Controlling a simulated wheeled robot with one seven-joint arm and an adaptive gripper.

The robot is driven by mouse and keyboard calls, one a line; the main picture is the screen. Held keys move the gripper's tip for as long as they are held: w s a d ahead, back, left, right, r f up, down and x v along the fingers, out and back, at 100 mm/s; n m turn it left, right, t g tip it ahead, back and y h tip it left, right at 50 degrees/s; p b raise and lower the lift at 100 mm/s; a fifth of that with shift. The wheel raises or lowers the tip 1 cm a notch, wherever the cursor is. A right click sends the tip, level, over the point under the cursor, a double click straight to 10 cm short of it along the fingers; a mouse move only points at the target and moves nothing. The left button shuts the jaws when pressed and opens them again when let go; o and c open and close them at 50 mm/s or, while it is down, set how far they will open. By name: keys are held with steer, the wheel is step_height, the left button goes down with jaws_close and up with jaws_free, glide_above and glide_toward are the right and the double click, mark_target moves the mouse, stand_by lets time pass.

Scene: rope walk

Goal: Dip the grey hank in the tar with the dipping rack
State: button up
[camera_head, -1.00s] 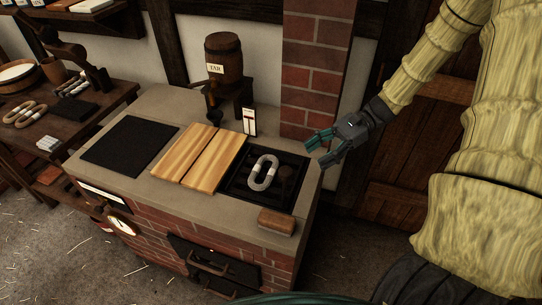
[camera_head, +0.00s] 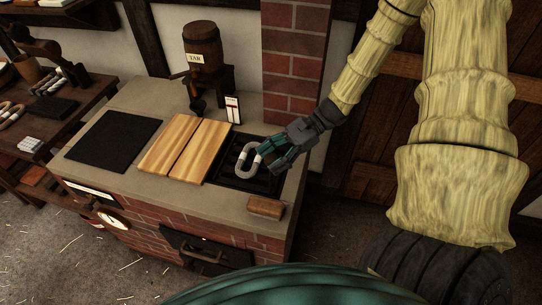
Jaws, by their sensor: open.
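The grey hank (camera_head: 249,160), an oval loop with a pale band, lies on a dark square rack or tray (camera_head: 236,183) at the right end of the stone-topped brick stove. I cannot tell whether this dark piece is the dipping rack. My gripper (camera_head: 267,160) is open, with its teal fingers at the upper right side of the hank. I cannot tell whether they touch it. A barrel marked TAR (camera_head: 203,47) stands on a stand at the back. Two wooden boards (camera_head: 185,148) lie left of the dark tray; no tar surface shows.
A black mat (camera_head: 113,141) lies at the stove top's left. A brown block (camera_head: 266,208) sits at the front right corner. A small gauge card (camera_head: 233,108) stands behind the boards. A brick pillar (camera_head: 291,60) rises behind. A side table with more hanks (camera_head: 10,114) is at left.

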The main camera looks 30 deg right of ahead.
steer(key=shift+a, duration=0.1)
jaws_close()
steer(key=b, duration=0.5)
glide_above(271, 191)
steer(key=f, duration=0.9)
steer(key=shift+w+d, duration=0.2)
steer(key=shift+d, duration=0.1)
jaws_free()
steer(key=shift+w, duration=0.1)
steer(key=v, duration=1.2)
steer(key=shift+f, duration=0.1)
